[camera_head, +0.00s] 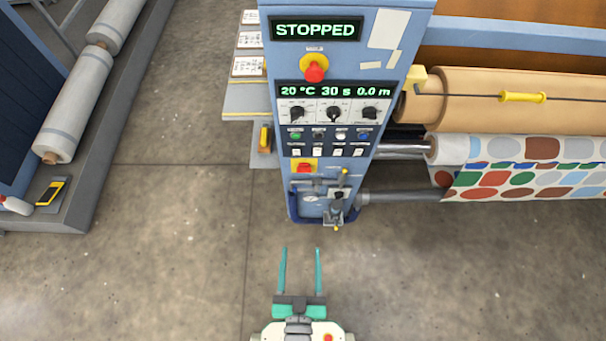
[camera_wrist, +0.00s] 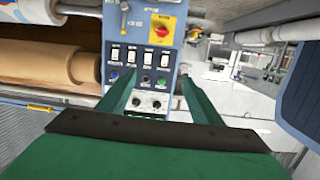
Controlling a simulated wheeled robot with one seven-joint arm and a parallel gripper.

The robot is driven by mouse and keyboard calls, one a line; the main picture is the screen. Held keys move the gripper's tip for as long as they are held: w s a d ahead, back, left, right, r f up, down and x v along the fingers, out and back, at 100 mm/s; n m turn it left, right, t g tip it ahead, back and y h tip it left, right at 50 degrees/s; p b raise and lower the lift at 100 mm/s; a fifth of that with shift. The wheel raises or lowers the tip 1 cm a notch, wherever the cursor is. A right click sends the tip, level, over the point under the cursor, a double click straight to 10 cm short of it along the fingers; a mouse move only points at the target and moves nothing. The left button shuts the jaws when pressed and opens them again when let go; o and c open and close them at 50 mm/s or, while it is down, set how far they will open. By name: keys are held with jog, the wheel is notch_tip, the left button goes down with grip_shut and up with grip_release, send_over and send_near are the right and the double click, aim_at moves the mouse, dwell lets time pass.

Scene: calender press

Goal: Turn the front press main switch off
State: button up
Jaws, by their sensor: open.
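The front press panel (camera_head: 330,148) is a blue column facing me. Its main switch (camera_head: 304,168) looks like the red rotary handle on a yellow square plate, low on the left of the panel. It also shows near the top of the wrist view (camera_wrist: 161,31), where the panel appears upside down. I cannot read whether its handle is at on or off. My gripper (camera_head: 301,252) has two green fingers, open and empty, in front of and below the panel in the head view. In the wrist view the fingers (camera_wrist: 158,80) point towards the panel, apart from the switch.
The display (camera_head: 316,29) reads STOPPED. A red emergency button (camera_head: 314,70), knobs (camera_head: 333,113) and small switches sit above the main switch. A valve with a yellow handle (camera_head: 340,195) is just below right. Printed fabric (camera_head: 540,165) lies right. The floor in front is clear.

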jog(key=w+f+t, duration=0.1)
jog(key=w+f, duration=0.5)
jog(key=w, duration=0.2)
send_near(304, 172)
jog(key=shift+n+t+y, duration=0.3)
jog(key=shift+t, duration=0.1)
jog(key=w, duration=0.6)
jog(key=w+f, duration=0.1)
jog(key=w, duration=0.2)
jog(key=shift+d, duration=0.15)
jog(key=shift+r, duration=0.1)
jog(key=c, duration=1.1)
jog(key=shift+o, duration=0.2)
